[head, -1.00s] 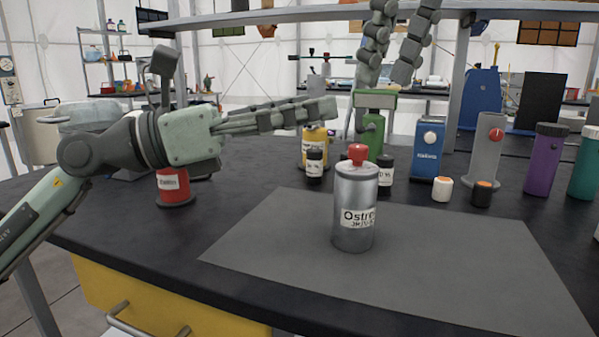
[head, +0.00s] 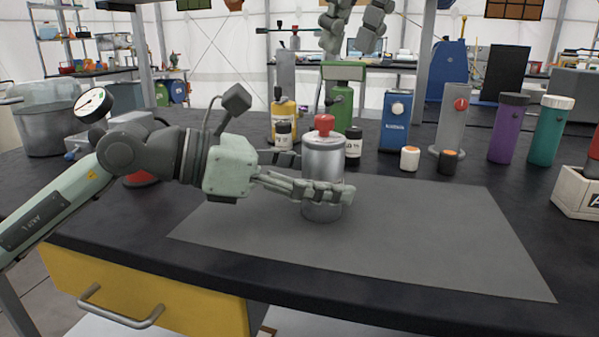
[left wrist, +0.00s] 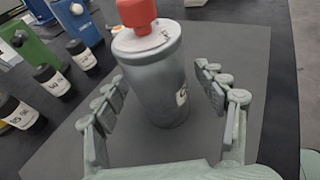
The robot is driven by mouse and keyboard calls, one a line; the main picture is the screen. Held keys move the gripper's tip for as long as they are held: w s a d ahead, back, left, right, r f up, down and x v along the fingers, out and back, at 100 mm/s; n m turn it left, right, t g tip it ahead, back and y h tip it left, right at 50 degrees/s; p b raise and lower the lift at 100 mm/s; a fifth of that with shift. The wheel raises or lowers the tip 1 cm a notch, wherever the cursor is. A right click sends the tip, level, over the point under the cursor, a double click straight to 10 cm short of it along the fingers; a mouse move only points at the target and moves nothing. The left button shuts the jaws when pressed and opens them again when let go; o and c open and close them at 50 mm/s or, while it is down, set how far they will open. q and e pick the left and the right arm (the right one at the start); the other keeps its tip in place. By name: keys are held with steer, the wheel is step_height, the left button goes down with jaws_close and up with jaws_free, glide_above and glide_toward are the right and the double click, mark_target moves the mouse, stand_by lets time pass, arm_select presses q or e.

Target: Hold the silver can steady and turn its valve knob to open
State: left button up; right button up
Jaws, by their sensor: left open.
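The silver can (head: 323,155) with a red valve knob (head: 324,123) stands upright on the grey mat (head: 420,235). It also shows in the left wrist view (left wrist: 160,88), its red knob (left wrist: 137,12) cut by the top edge. My left gripper (head: 328,180) is open around the can's body, one finger in front and the other partly hidden behind it. In the left wrist view the fingers (left wrist: 165,90) stand on both sides of the can, with gaps showing. My right gripper (head: 352,42) is open and empty at the top, well above the bench.
Behind the can stand small black bottles (head: 353,142), a green canister (head: 341,100) and a yellow one (head: 283,113). Blue (head: 395,120), grey, purple and teal containers stand to the right. A pot (head: 50,130) is at the far left. The mat's right side is clear.

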mark_target(325, 116)
arm_select(q)
steer(key=shift+d, duration=0.1)
steer(key=shift+c, duration=0.5)
jaws_close()
arm_select(e)
steer(key=shift+o, duration=1)
steer(key=w+a+r+m+g+h, duration=0.2)
steer(key=w+a+r+g+h, duration=0.1)
step_height(325, 116, down, 12)
steer(key=shift+d, duration=0.1)
steer(key=shift+c, duration=0.6)
